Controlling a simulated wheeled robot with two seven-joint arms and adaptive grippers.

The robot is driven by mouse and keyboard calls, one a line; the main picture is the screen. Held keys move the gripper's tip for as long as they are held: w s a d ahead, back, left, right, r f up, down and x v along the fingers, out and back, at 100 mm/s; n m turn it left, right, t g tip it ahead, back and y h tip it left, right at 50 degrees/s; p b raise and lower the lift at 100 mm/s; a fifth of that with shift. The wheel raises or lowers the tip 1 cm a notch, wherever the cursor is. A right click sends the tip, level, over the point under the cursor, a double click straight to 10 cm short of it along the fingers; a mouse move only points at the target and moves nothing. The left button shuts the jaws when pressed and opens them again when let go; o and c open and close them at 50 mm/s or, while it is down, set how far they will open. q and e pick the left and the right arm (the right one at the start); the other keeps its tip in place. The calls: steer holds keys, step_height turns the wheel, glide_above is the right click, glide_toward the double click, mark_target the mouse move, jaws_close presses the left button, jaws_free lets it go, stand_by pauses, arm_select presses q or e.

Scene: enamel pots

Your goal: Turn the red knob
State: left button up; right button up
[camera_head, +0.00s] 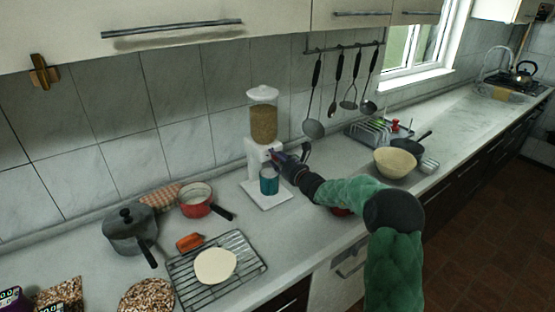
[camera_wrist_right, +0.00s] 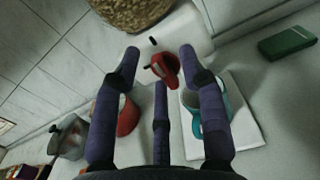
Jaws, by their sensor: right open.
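The white dispenser (camera_head: 256,156) stands against the tiled wall with a clear hopper of grain (camera_head: 264,122). Its red knob (camera_wrist_right: 164,68) shows in the right wrist view, on the dispenser's front. My right gripper (camera_head: 277,158) is at the dispenser's front, above the teal cup (camera_head: 269,185). In the wrist view its purple fingers (camera_wrist_right: 160,62) are spread around the knob, with no clear grip on it. In the head view the gripper mostly hides the knob. The teal cup also shows in the wrist view (camera_wrist_right: 196,122), beside a finger. My left gripper is not in view.
Left of the dispenser are a red pan (camera_head: 197,203), a grey pot (camera_head: 128,238) and a wire rack (camera_head: 252,261) holding a flat round piece. Right of it are a cream bowl (camera_head: 394,162) and a dish rack (camera_head: 367,133). Utensils (camera_head: 313,129) hang behind.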

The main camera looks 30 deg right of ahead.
jaws_close()
steer(key=m+p, duration=0.9)
steer(key=m, duration=0.2)
steer(key=m+p, duration=0.5)
steer(key=m, duration=0.1)
steer(key=shift+d+r+p, duration=0.15)
steer(key=shift+d+p, duration=0.15)
steer(key=shift+d, duration=0.05)
steer(key=shift+w+m, duration=0.1)
steer(key=shift+m, duration=0.2)
stand_by(0.3)
jaws_free()
